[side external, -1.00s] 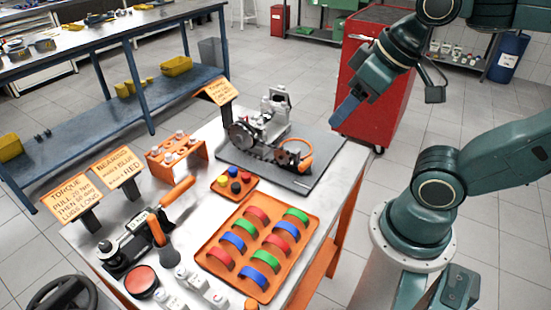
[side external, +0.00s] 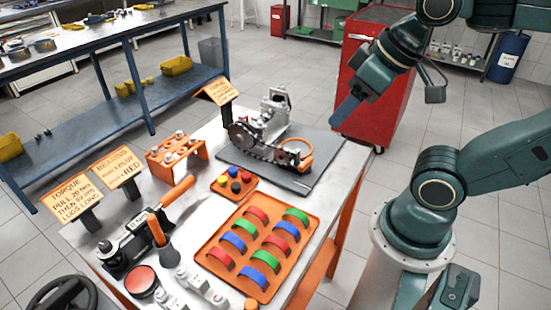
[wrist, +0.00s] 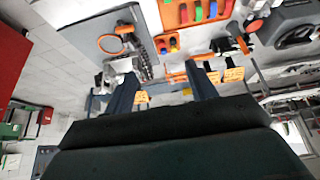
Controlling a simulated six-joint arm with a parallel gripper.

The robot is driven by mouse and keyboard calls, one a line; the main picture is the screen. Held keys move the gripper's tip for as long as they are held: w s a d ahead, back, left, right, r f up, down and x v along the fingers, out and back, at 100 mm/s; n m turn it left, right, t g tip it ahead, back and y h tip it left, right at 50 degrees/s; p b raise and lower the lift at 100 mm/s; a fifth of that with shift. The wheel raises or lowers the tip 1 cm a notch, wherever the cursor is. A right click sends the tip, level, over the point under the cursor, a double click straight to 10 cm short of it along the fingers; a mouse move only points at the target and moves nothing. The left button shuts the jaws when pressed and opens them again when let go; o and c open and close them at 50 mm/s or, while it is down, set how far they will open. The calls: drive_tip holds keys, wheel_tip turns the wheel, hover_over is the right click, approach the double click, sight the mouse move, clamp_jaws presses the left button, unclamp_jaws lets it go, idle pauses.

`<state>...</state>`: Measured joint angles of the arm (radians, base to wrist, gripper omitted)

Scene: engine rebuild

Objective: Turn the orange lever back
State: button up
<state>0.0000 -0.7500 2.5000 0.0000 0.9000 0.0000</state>
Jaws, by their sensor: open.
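Two orange parts look like levers. One is a long orange handle (side external: 178,189) slanting up to the right from a black-and-silver device (side external: 122,248) at the table's front left. A shorter orange handle (side external: 155,229) stands beside it above a grey end. An orange ring (side external: 304,163) sits at the right end of the engine assembly (side external: 268,122); the ring also shows in the wrist view (wrist: 110,43). I cannot tell which is the named lever. My gripper (side external: 343,112) hangs in the air right of the engine, apart from everything. In the wrist view my gripper (wrist: 160,88) has its fingers apart and empty.
An orange tray (side external: 208,259) of coloured half-rings and a small tray (side external: 218,191) of coloured pieces lie on the table. Orange signs (side external: 70,196) stand at left. A red cabinet (side external: 360,60) stands behind my gripper. Bare tabletop is limited.

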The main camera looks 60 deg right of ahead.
drive_tip(key=o, duration=0.4)
drive_tip(key=shift+c, duration=0.2)
drive_tip(key=m+g, duration=0.2)
drive_tip(key=g, duration=0.4)
hover_over(306, 161)
wheel_tip(306, 161, down, 10)
drive_tip(key=f, duration=0.1)
drive_tip(key=shift+r, duration=0.25)
drive_tip(key=shift+f, duration=0.15)
drive_tip(key=shift+f, duration=6.75)
drive_tip(key=c, duration=1)
